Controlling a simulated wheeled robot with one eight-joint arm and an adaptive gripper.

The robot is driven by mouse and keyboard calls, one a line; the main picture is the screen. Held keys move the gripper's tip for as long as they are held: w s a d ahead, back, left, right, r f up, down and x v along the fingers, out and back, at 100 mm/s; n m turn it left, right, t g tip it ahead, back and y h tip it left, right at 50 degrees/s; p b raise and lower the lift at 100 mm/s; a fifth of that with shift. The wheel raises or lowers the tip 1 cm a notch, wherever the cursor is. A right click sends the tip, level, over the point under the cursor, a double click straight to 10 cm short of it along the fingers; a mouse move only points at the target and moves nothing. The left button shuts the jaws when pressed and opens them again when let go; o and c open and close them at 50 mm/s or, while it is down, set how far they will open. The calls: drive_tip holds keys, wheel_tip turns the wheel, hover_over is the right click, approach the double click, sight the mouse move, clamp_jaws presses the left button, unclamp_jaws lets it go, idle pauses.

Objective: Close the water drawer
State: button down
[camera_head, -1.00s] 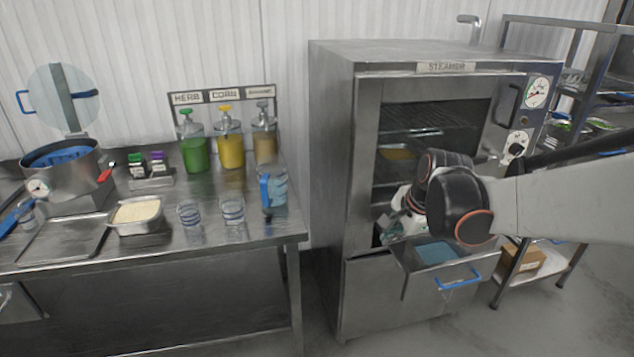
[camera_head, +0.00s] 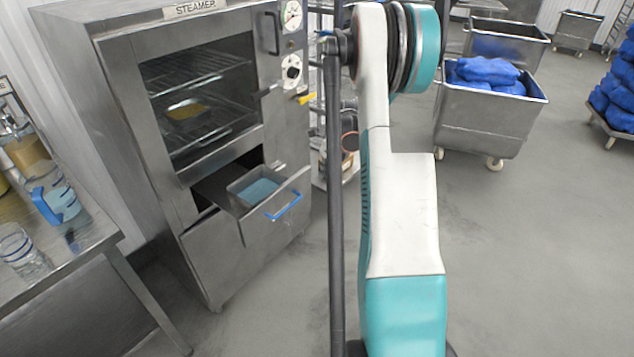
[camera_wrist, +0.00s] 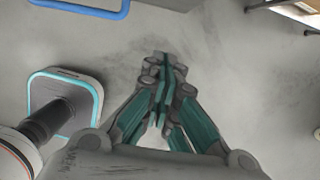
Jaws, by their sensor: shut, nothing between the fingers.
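The water drawer (camera_head: 285,221) of the steel steamer (camera_head: 133,139) is pulled out in the head view, with blue water (camera_head: 258,190) in its pan. Its blue handle (camera_head: 284,206) faces outward. A blue bar that looks like this handle (camera_wrist: 90,10) crosses the top left of the wrist view. My gripper (camera_wrist: 164,62) is shut and empty above the grey floor in the wrist view, apart from the bar. The head view does not show the gripper.
A steel table with a blue-handled jug (camera_head: 62,200) and a glass (camera_head: 20,250) stands at the left. A steel cart (camera_head: 490,122) with blue bags stands at the back right. The floor (camera_head: 540,250) on the right is clear.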

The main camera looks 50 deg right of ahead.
drive_tip(key=w+f+b, duration=0.4)
drive_tip(key=w+f, duration=0.2)
drive_tip(key=f, duration=0.3)
drive_tip(key=shift+w+a+f, duration=0.15)
drive_tip(key=shift+w+a, duration=0.05)
drive_tip(key=shift+a, duration=0.1)
drive_tip(key=shift+w, duration=0.1)
drive_tip(key=w+a, duration=0.1)
drive_tip(key=w, duration=1.3)
drive_tip(key=shift+w, duration=0.35)
drive_tip(key=shift+s, duration=0.1)
